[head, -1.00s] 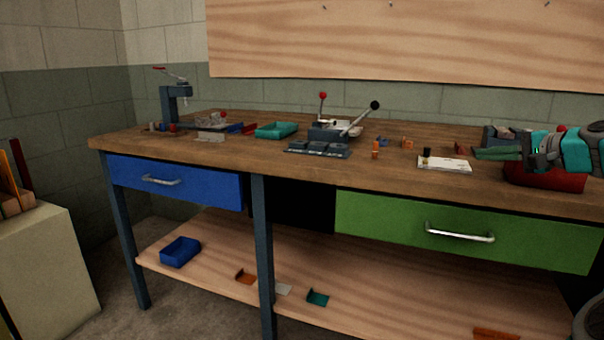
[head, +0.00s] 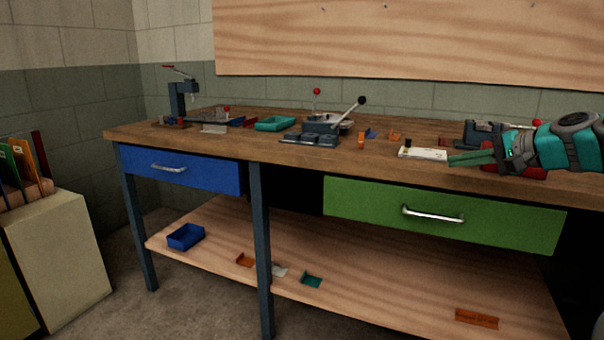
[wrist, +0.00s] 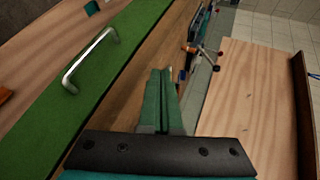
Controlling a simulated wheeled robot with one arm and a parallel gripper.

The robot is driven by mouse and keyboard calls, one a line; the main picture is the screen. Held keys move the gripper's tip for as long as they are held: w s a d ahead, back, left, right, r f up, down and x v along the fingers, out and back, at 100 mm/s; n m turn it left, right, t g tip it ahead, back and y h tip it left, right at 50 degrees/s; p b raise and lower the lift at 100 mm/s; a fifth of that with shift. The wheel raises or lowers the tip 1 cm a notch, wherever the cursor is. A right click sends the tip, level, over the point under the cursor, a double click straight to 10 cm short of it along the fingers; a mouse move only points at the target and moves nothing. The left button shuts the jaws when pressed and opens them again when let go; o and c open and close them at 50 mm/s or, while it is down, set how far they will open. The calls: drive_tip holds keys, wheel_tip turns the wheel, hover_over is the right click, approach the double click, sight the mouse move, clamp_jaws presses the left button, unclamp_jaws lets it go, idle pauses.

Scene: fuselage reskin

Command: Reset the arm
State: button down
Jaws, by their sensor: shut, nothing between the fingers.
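My gripper (head: 470,158) is at the right in the head view, above the right part of the workbench, pointing left. Its green fingers lie close together and it is shut with nothing between them. In the wrist view the shut fingers (wrist: 161,100) show in the middle, with the bench running along beneath them. In the head view the fingertips appear beside a white card (head: 422,153) on the bench; I cannot tell the gap between them.
The workbench (head: 210,143) has a blue drawer (head: 200,172) and a green drawer (head: 380,205), both closed. A lever press (head: 325,125), a teal tray (head: 276,124) and a red object (head: 525,173) stand on it. A wooden panel (head: 400,40) hangs behind. The floor in front is free.

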drive_tip(key=s+a+f+n+g, duration=0.2)
drive_tip(key=s+a, duration=0.1)
drive_tip(key=a, duration=0.4)
drive_tip(key=s+a+f+n+g, duration=0.2)
drive_tip(key=s+a, duration=0.1)
drive_tip(key=a, duration=0.5)
drive_tip(key=s+a+f+n+g+h, duration=0.1)
drive_tip(key=s+a+f+n+g, duration=0.2)
drive_tip(key=s+a+f, duration=0.6)
drive_tip(key=s+d+f+n+g+h, duration=0.1)
drive_tip(key=s+f+g+h, duration=0.1)
drive_tip(key=s+f, duration=0.3)
drive_tip(key=s+d+f+n+g+h, duration=0.1)
drive_tip(key=s+f, duration=0.5)
drive_tip(key=s, duration=0.8)
drive_tip(key=s+d+f+n+g+h, duration=0.1)
drive_tip(key=s+f+h, duration=0.3)
drive_tip(key=s, duration=0.6)
wheel_tip(320, 180, down, 2)
drive_tip(key=shift+d+f+g, duration=0.2)
drive_tip(key=shift+d+g, duration=0.6)
